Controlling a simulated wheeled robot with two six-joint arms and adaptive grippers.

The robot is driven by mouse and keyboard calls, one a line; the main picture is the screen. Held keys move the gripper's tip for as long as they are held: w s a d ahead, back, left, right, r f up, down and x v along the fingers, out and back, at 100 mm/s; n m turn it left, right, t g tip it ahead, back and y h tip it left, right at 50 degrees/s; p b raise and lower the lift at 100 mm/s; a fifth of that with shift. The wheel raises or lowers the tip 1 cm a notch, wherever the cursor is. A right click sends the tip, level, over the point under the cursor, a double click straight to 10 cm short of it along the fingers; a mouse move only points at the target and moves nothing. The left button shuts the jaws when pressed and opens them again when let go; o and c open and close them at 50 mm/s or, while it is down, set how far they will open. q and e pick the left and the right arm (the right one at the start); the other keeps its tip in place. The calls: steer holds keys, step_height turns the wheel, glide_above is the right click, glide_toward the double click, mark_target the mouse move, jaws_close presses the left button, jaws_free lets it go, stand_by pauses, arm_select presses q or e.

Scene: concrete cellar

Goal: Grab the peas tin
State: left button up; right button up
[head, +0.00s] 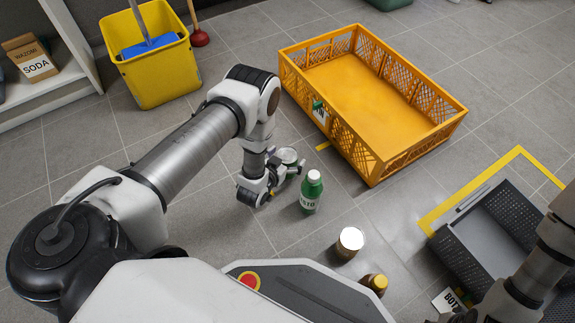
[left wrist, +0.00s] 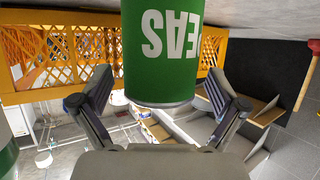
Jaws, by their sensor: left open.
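The peas tin (left wrist: 162,50) is green with white PEAS lettering, which reads upside down in the left wrist view. In the head view the tin (head: 287,156) stands on the floor, partly hidden by my left gripper (head: 284,178). My left gripper is open. In the left wrist view its two fingers (left wrist: 158,85) are spread to either side of the tin's near end, with a gap visible at each side. My right arm shows at the lower right of the head view, but its gripper cannot be made out.
A green bottle (head: 311,192) with a white cap stands close to the right of my left gripper. A pale-topped tin (head: 349,242) and a brown jar (head: 374,284) stand nearer me. A yellow crate (head: 377,165) lies behind; a grey crate (head: 462,262) is right, a yellow bucket (head: 150,75) back left.

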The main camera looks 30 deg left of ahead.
arm_select(q)
steer(key=c, duration=1.2)
steer(key=shift+r, duration=0.15)
steer(key=shift+c, duration=0.2)
